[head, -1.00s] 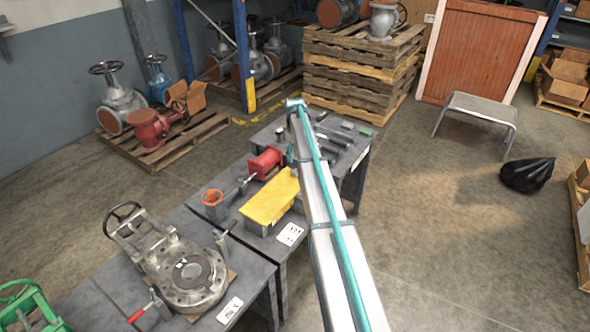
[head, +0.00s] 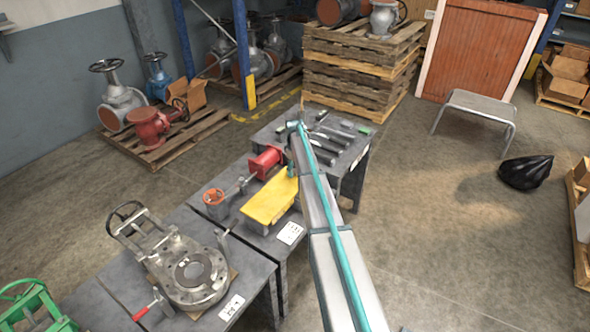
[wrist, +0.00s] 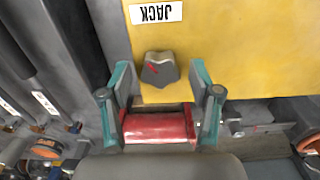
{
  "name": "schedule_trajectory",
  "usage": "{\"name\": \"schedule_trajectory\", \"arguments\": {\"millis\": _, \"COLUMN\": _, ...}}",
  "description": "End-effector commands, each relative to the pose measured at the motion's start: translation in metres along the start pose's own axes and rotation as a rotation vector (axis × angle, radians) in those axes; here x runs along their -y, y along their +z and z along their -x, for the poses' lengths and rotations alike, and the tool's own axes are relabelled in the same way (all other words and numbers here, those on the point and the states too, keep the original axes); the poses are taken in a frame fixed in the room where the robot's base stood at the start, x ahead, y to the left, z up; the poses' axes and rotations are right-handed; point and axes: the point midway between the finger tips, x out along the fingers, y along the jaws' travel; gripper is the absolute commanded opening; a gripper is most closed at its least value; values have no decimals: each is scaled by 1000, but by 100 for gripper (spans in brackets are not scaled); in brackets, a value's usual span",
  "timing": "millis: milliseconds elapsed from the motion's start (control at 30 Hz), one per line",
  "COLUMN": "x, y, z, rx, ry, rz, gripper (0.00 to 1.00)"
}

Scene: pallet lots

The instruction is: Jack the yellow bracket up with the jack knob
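The yellow bracket (head: 268,203) lies on the grey workbench, left of my arm in the head view. In the wrist view its yellow face (wrist: 255,50) fills the upper right and carries an upside-down JACK label (wrist: 156,13). A small grey jack knob (wrist: 159,70) with a red mark stands out from that face below the label. My gripper (wrist: 162,82) is open, with its teal-edged fingers on either side of the knob and visible gaps to both. Contact with the bracket face cannot be told. In the head view my arm hides the gripper and the knob.
A red vise-like part (head: 265,162) stands just behind the bracket. An orange-rimmed cup (head: 213,197) is to its left. A large flanged valve (head: 190,268) sits on the nearer bench. Dark tools (head: 325,150) lie at the bench's far end. The floor to the right is mostly open.

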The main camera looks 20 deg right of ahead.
Motion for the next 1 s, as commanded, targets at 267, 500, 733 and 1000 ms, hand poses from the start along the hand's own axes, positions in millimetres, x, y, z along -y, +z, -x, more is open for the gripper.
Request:
{"name": "schedule_trajectory", "arguments": {"millis": 267, "x": 0, "y": 0, "z": 0, "rx": 0, "ry": 0, "rz": 0, "gripper": 13}}
{"name": "schedule_trajectory", "arguments": {"millis": 500, "x": 0, "y": 0, "z": 0, "rx": 0, "ry": 0, "rz": -9, "gripper": 5}}
{"name": "schedule_trajectory", "arguments": {"millis": 733, "x": 0, "y": 0, "z": -1, "rx": -1, "ry": 1, "rz": -77, "gripper": 5}}
{"name": "schedule_trajectory", "arguments": {"millis": 1000, "x": 0, "y": 0, "z": -2, "rx": -1, "ry": 1, "rz": -268, "gripper": 5}}
